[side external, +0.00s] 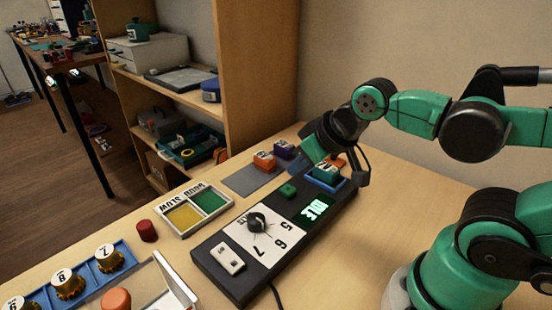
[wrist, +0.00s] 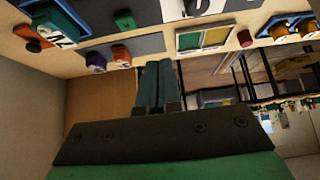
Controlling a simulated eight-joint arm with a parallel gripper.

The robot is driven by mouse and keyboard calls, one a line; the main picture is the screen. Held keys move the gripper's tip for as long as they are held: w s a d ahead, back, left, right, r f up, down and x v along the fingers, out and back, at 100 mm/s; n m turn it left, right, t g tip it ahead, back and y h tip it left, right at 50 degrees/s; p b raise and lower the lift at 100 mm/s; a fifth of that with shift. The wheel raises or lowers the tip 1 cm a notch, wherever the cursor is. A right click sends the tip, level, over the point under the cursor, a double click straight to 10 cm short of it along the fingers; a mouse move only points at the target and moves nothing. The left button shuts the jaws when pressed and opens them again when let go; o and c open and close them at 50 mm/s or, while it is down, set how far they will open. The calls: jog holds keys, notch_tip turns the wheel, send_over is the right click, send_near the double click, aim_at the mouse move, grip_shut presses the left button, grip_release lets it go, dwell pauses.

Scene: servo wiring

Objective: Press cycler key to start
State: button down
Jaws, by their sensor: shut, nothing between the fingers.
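The cycler (side external: 205,258) is a long dark box on the table. It carries a green key (side external: 288,190), a lit green display (side external: 314,209) that seems to read IDLE, a black dial knob (side external: 257,221) on a white numbered plate, and a white switch (side external: 227,259). A servo (side external: 325,173) sits in a blue cradle at its far end. My gripper (side external: 308,152) is above the cycler's far end, apart from the key. In the wrist view my gripper (wrist: 158,85) is shut and empty; the green key (wrist: 125,20) shows above and left of its fingers.
Orange and purple servos (side external: 265,160) stand on a grey mat beside the cycler. A yellow-and-green tray (side external: 183,217), a red cylinder (side external: 147,231) and a blue rack of knobs (side external: 70,285) lie to the left. A wooden shelf (side external: 260,80) stands behind.

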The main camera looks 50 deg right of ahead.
jog(key=n+t+y, duration=0.2)
jog(key=n, duration=0.9)
send_over(292, 190)
jog(key=shift+r, duration=0.35)
jog(key=shift+f, duration=0.1)
jog(key=shift+f, duration=4.3)
jog(key=shift+r, duration=0.15)
